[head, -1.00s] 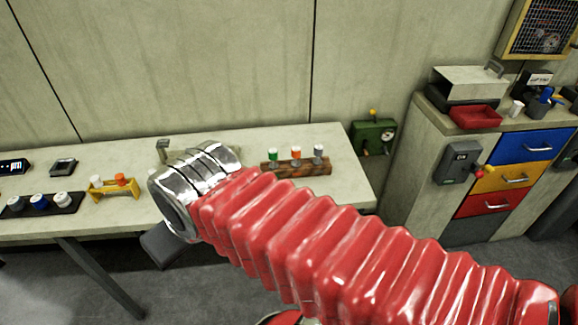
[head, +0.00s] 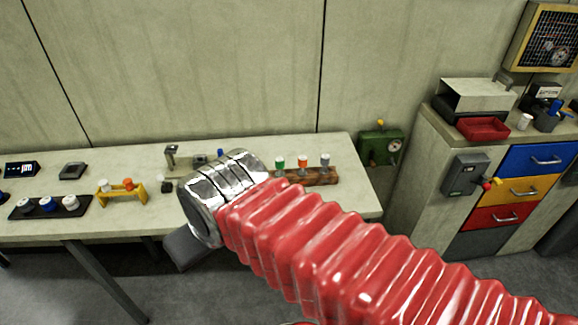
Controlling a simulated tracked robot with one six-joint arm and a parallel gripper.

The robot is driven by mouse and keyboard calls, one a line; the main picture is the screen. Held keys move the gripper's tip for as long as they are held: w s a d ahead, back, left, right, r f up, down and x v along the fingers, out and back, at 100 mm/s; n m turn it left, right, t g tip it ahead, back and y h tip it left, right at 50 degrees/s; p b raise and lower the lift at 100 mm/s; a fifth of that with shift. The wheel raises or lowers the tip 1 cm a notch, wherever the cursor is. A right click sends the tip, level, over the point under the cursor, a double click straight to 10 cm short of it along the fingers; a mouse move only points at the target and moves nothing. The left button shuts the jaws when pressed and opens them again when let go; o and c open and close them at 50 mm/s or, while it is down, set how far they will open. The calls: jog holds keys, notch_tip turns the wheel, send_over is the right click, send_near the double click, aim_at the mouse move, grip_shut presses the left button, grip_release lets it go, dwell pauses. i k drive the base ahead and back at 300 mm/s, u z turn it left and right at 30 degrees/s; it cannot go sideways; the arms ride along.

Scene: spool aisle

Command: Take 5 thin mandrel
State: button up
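I cannot tell which piece is a thin mandrel. A wooden rack (head: 322,178) on the bench holds upright pieces with a green cap (head: 280,162), an orange cap (head: 303,162) and a grey cap (head: 325,160). A yellow stand (head: 112,196) at the left holds a white-topped and an orange-topped piece. A black tray (head: 82,207) holds white and blue round pieces. My red-sleeved arm crosses the view in front of the bench, its metal wrist left of the wooden rack. A dark part of my gripper (head: 186,247) shows below the wrist; its fingertips are hidden.
The pale bench (head: 355,205) stands against the wall, with a small grey stand (head: 172,155) and a dark device (head: 72,171) on it. A green box (head: 378,148) is beyond its right end. A drawer cabinet (head: 430,160) with a red tray (head: 483,129) stands at right.

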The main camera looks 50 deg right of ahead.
aim_at(279, 161)
jog(key=z, duration=0.25)
jog(key=i, duration=1)
jog(key=z, duration=0.05)
